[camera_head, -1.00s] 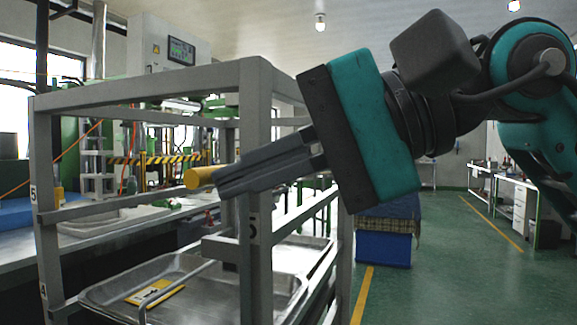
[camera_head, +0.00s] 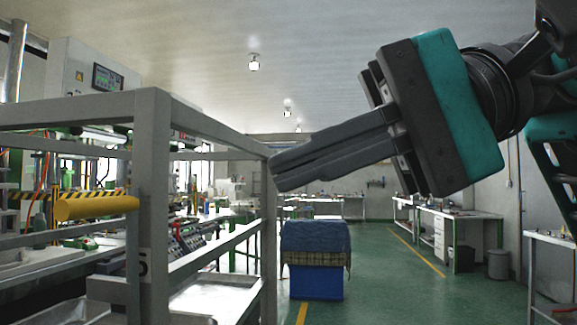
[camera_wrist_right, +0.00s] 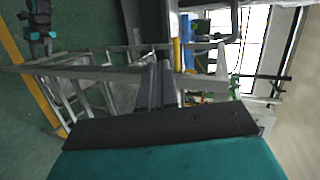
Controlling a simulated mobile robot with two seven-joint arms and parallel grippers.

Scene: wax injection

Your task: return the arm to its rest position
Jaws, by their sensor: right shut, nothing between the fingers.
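My right gripper (camera_head: 280,170) reaches in from the right side of the head view, its long dark fingers pointing left and slightly down. The fingers are together with nothing between them. They are in the air, and their tips appear in front of the far post of the grey metal rack (camera_head: 154,200); I cannot tell the gap between them. In the right wrist view the shut fingers (camera_wrist_right: 158,82) point up, with the rack's bars (camera_wrist_right: 85,72) behind and beside them.
A yellow cylinder (camera_head: 97,206) shows at the rack's left, apart from my gripper. Metal trays (camera_head: 215,298) lie low in the rack. A blue cloth-covered box (camera_head: 315,272) stands beyond it. Green floor (camera_head: 400,290) is open to the right, before white benches (camera_head: 447,216).

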